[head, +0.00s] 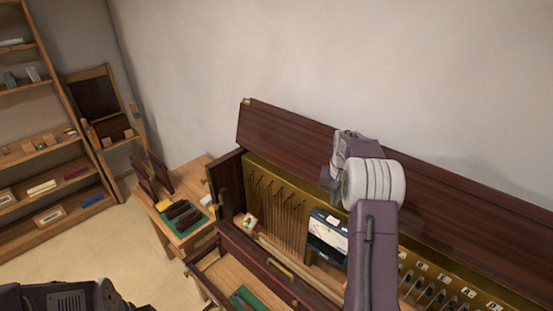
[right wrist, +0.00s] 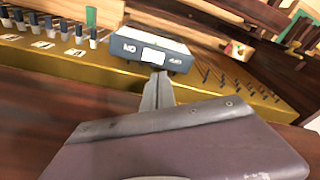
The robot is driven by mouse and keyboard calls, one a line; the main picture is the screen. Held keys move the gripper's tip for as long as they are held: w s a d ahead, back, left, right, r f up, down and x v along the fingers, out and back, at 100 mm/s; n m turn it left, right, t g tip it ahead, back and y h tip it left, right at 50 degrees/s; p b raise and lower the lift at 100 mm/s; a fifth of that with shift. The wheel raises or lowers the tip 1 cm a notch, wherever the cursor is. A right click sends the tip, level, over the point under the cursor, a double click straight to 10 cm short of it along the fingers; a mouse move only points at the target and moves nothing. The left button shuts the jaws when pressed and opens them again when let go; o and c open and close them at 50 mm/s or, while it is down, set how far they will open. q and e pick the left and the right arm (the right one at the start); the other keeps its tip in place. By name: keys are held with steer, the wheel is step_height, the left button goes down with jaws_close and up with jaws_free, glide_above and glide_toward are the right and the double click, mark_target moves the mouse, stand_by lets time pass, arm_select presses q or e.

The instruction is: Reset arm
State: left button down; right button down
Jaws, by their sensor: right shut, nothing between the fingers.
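My right arm rises from the bottom of the head view over an open piano (head: 290,122), and my right gripper (head: 330,182) hangs above its inside. In the right wrist view the right gripper's fingers (right wrist: 158,92) are together, with nothing between them. Beyond the fingertips stands a dark box with a white top (right wrist: 152,50), and it also shows in the head view (head: 328,232). In the picture the tips overlap its lower edge; I cannot tell whether they touch it. My left gripper is not in view; a dark part at the lower left seems to be mine.
A side table with a green mat (head: 186,228) and dark blocks stands left of the piano. Wooden shelves (head: 30,150) line the far left. Several labelled key parts (head: 440,280) sit at the piano's right. The wall behind is bare.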

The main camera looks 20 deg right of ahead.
steer(key=shift+w+a+f, duration=0.1)
steer(key=shift+f, duration=0.1)
steer(key=s+a+f+n+b, duration=0.2)
steer(key=a+f+b, duration=0.3)
steer(key=a+b, duration=0.35)
steer(key=s+a+f+n+b, duration=0.2)
steer(key=a+f+b, duration=0.3)
steer(key=a+b, duration=0.3)
steer(key=s+a+f+n+b, duration=0.1)
steer(key=s+a+f, duration=0.2)
steer(key=s+f, duration=0.3)
steer(key=s+a+f+n+y+b, duration=0.1)
steer(key=s+a+f+b, duration=0.1)
steer(key=s+a+f, duration=0.2)
steer(key=s+f, duration=0.3)
steer(key=s, duration=0.4)
steer(key=shift+a, duration=0.2)
steer(key=shift+s+d, duration=0.1)
